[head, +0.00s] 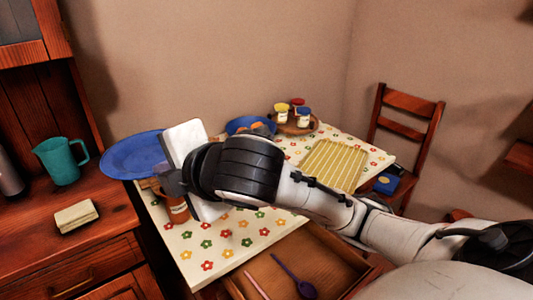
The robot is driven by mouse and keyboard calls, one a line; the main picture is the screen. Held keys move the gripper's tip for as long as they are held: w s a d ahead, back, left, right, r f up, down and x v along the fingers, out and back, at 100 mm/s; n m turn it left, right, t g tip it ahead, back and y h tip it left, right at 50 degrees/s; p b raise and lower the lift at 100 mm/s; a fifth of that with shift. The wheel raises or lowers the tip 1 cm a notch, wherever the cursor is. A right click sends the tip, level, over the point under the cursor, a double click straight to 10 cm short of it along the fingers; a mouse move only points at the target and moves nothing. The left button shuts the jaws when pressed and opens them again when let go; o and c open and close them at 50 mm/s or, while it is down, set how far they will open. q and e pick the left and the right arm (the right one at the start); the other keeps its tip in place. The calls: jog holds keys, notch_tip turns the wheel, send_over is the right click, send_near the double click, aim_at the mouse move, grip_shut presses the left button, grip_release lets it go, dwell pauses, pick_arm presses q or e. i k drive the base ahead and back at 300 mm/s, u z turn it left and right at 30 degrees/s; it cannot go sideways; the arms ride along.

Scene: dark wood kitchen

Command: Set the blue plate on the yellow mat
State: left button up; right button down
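The blue plate (130,154) is at the left, between the counter and the table, and looks held off both. My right arm comes in from the right across the table. My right gripper (170,181) has its dark fingers at the plate's right edge and appears shut on it; the fingertips are partly hidden. The yellow mat (332,165), striped, lies flat and bare on the right part of the flowered table, beyond my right forearm. My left gripper is not in view.
A brown jar (177,212) stands below my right gripper. Behind my wrist is another blue dish (243,122), partly hidden. A round wooden tray (287,127) holds small jars. A teal jug (60,161) stands on the counter. An open drawer (325,262) juts from the table's front.

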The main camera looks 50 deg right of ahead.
aim_at(335, 158)
jog(key=u, duration=2.25)
jog(key=k, duration=1.75)
jog(key=z, duration=2.05)
